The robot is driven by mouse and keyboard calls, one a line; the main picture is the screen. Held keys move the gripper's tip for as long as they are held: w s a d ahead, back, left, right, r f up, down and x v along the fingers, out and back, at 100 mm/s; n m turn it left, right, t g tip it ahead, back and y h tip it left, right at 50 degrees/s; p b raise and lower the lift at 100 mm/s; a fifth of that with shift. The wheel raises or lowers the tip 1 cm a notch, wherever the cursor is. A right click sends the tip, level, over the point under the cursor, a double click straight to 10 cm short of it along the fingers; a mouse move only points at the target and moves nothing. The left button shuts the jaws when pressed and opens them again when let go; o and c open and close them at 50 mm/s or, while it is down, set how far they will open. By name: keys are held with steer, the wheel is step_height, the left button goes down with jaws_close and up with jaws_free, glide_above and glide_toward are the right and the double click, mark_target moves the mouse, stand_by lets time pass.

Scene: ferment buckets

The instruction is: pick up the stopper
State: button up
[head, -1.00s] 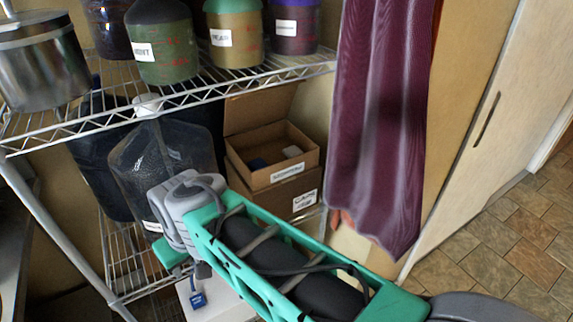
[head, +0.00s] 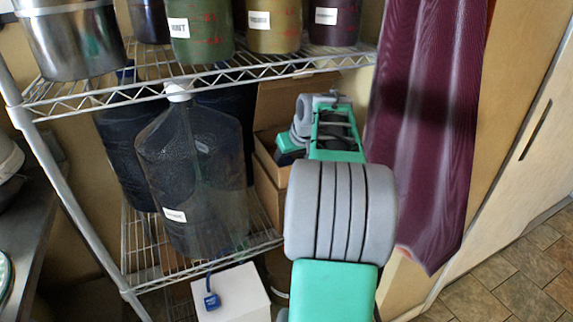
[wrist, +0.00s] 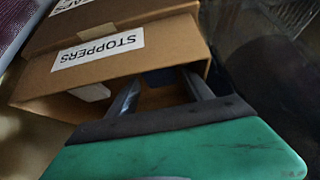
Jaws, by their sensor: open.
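An open cardboard box (wrist: 175,45) labelled STOPPERS fills the upper middle of the wrist view. Inside it are a dark blue piece (wrist: 160,77) and a pale piece (wrist: 92,92); I cannot tell whether either is a stopper. My gripper (wrist: 160,85) is open, its two fingers apart and pointing into the box mouth. Nothing shows held between them. The blue piece shows beyond the gap; I cannot tell whether a finger touches it. In the head view my arm hides much of the box (head: 268,185) and the fingertips.
The box stands on a wire rack (head: 190,265) under an upper wire shelf (head: 230,68) with several labelled containers. A large clear jug (head: 195,150) stands left of the box. A purple curtain (head: 425,130) hangs to the right. A white box (head: 235,292) sits lower down.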

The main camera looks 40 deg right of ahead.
steer(key=x, duration=0.2)
steer(key=shift+w+f, duration=0.2)
steer(key=shift+f, duration=0.05)
steer(key=c, duration=1.1)
steer(key=shift+c, duration=0.2)
steer(key=shift+r, duration=0.15)
